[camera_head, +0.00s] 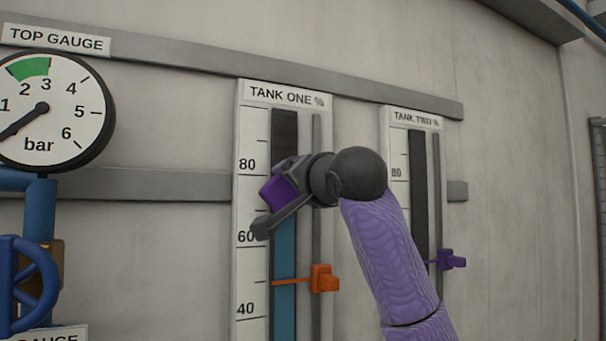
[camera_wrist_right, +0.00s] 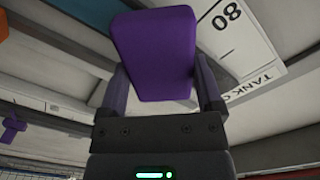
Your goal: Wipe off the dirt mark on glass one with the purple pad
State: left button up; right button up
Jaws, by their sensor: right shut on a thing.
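My right gripper (camera_head: 276,196) is shut on the purple pad (camera_head: 279,193), in front of the tank one gauge, just below its 80 mark. The pad also shows large between the fingers in the right wrist view (camera_wrist_right: 155,55). Glass one (camera_head: 285,128) is an upright strip on the tank one plate, dark above and blue below. The gripper and pad cover part of it, and I cannot tell whether the pad touches the glass. No dirt mark shows on the visible glass; the covered part is hidden. My left gripper is not in view.
An orange pointer (camera_head: 322,278) sits on the tank one rail below the gripper. The tank two gauge (camera_head: 418,150) with a purple pointer (camera_head: 452,260) is to the right. A round top gauge (camera_head: 45,110) and a blue valve wheel (camera_head: 22,285) are at left.

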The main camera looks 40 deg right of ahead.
jog(key=shift+w+d, duration=0.1)
jog(key=shift+d, duration=0.05)
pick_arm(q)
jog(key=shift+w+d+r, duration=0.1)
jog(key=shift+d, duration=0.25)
pick_arm(e)
jog(key=shift+d, duration=0.2)
jog(key=shift+w+d, duration=0.15)
jog(key=shift+w, duration=0.2)
jog(key=shift+w+d, duration=0.1)
jog(key=shift+w, duration=0.4)
